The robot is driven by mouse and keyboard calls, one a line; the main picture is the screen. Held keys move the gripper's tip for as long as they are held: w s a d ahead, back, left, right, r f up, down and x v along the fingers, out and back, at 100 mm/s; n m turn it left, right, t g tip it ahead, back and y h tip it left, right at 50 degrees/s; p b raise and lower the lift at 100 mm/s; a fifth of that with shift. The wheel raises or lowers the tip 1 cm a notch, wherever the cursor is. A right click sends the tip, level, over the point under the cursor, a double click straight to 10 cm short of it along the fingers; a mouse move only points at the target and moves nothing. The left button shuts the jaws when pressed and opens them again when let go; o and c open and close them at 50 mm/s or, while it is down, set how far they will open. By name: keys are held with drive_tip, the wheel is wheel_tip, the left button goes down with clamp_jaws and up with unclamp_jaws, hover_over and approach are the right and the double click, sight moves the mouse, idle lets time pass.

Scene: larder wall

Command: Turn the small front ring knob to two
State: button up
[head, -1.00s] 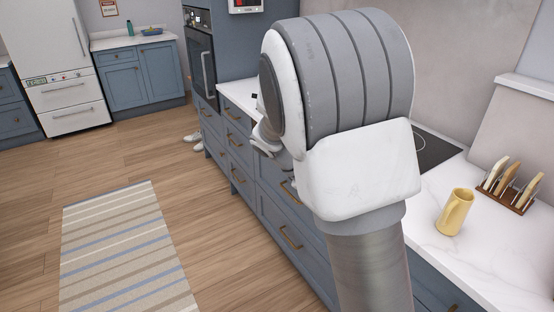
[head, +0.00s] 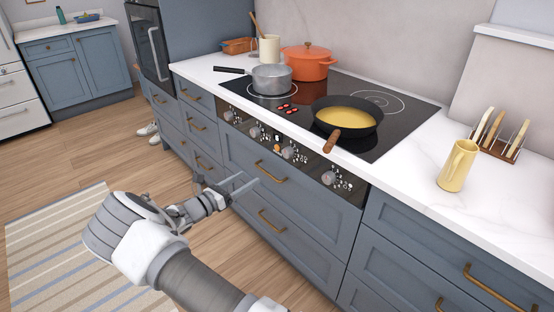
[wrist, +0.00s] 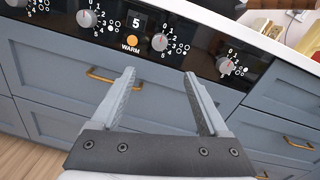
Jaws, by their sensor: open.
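A black control strip on the front of the hob carries several round grey knobs with white 0-to-5 scales. In the wrist view I see the rightmost knob (wrist: 225,65), the knob right of the display (wrist: 160,44), the knob left of it (wrist: 86,18) and another cut off at the top left (wrist: 17,3). The rightmost knob also shows in the head view (head: 328,178). Ring symbols beside the knobs are too small to tell which is the small front ring. My gripper (head: 248,181) is open and empty, in front of the drawers below the strip; its fingers (wrist: 160,78) point towards the strip.
The display (wrist: 136,22) reads 5 above an orange WARM button (wrist: 132,38). A frying pan (head: 347,112) with yellow contents has its handle over the front edge. A grey saucepan (head: 271,78) and orange pot (head: 308,62) stand behind. Brass drawer handles (head: 271,172) stick out below.

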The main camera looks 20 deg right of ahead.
sight(285, 155)
drive_tip(key=b+x, duration=0.2)
drive_tip(key=x, duration=1.5)
drive_tip(key=shift+w+d, duration=0.15)
drive_tip(key=shift+b, duration=0.3)
clamp_jaws()
